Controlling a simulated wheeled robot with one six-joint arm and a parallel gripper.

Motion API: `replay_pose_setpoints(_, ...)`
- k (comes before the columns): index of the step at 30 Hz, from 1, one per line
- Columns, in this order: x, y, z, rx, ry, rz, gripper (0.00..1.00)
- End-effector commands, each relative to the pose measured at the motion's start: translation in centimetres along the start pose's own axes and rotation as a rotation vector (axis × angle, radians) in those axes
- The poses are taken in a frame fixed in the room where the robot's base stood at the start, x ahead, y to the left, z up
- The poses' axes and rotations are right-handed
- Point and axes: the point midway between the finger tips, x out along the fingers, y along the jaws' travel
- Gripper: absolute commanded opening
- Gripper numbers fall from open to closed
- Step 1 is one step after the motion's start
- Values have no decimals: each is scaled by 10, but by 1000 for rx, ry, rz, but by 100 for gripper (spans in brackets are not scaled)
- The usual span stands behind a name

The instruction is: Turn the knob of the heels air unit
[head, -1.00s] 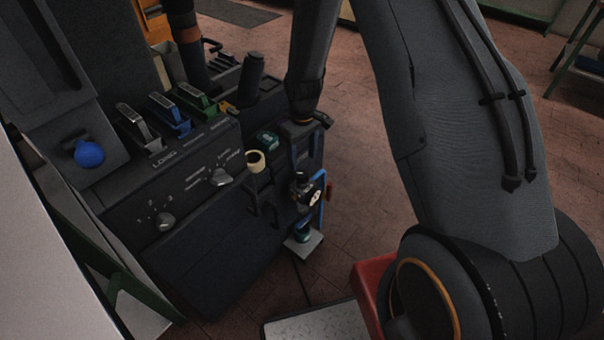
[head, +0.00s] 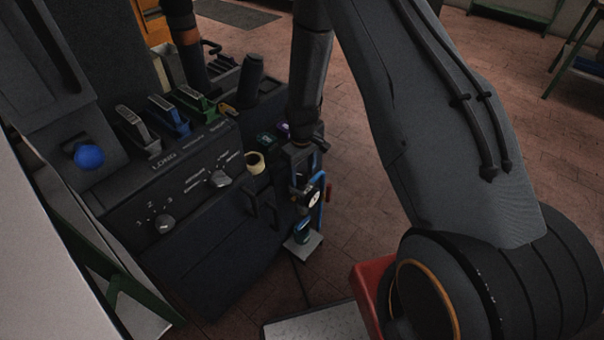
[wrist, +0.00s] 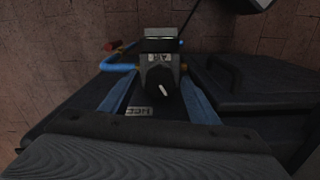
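The heels air unit shows in the wrist view at upper centre, a grey block with an upside-down "AIR" label. Its black knob (wrist: 160,79) has a white pointer line. In the head view the air unit (head: 314,198) hangs on the console's right end, with a pale round gauge, partly hidden by my gripper. My gripper (wrist: 157,84) has its two blue fingers apart, one on each side of the knob in the picture. The fingers look clear of the knob; how near they are in depth I cannot tell. A partly hidden plate with white letters (wrist: 138,111) lies below the knob.
A blue hose (wrist: 118,67) and a red handle (wrist: 113,45) are left of the air unit. The dark console (head: 215,235) carries dials, coloured levers and a blue ball knob (head: 89,154). A black bar handle (head: 262,208) sticks out nearby.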

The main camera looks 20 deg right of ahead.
Motion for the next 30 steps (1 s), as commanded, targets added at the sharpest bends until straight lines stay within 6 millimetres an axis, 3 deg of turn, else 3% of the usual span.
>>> replay_pose_setpoints(1, 0, 0, 0, 0, 0, 0, 49)
replay_pose_setpoints(7, 0, 0, 0, 0, 0, 0, 15)
replay_pose_setpoints(19, 0, 0, 0, 72, -1, 0, 14)
replay_pose_setpoints(30, 0, 0, 0, 364, -1, 0, 14)
